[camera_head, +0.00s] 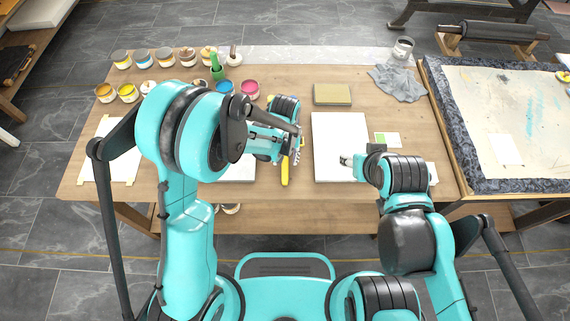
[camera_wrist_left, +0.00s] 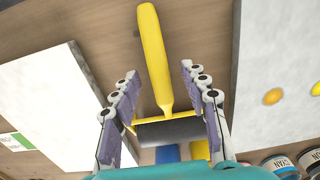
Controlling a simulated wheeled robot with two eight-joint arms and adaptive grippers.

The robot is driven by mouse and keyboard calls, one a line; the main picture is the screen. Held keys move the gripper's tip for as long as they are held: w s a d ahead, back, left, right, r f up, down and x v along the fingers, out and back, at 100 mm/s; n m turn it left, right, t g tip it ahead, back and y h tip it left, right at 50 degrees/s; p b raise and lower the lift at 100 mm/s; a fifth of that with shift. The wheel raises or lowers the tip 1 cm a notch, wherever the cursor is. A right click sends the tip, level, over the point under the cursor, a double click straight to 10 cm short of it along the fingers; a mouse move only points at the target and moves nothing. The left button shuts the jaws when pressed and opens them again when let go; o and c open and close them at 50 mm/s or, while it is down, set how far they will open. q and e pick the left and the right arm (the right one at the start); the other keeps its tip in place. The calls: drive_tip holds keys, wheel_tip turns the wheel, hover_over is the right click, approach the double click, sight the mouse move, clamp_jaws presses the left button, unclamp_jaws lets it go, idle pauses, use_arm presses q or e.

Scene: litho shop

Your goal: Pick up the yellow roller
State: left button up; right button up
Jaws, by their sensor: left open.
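The yellow roller shows best in the left wrist view, with its yellow handle (camera_wrist_left: 155,55) pointing away and its dark roller drum (camera_wrist_left: 170,130) nearer the wrist. In the head view its handle (camera_head: 285,172) lies on the wooden table, and the rest is partly hidden by my left gripper (camera_head: 296,152). In the left wrist view, my left gripper (camera_wrist_left: 159,72) is open, with one finger on each side of the roller's frame and drum. I cannot tell whether either finger touches it. My right gripper (camera_head: 346,160) is over a white sheet; its jaw state is unclear.
White slabs (camera_head: 340,130) lie on both sides of the roller. Several ink tins (camera_head: 250,89) and a green-handled tool (camera_head: 216,68) stand at the left and back. A tan block (camera_head: 332,94) and grey cloth (camera_head: 398,82) lie behind. A press bed (camera_head: 510,120) stands right.

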use_arm(q)
drive_tip(key=shift+f, duration=0.5)
drive_tip(key=shift+r, duration=0.1)
clamp_jaws()
drive_tip(key=shift+r, duration=0.1)
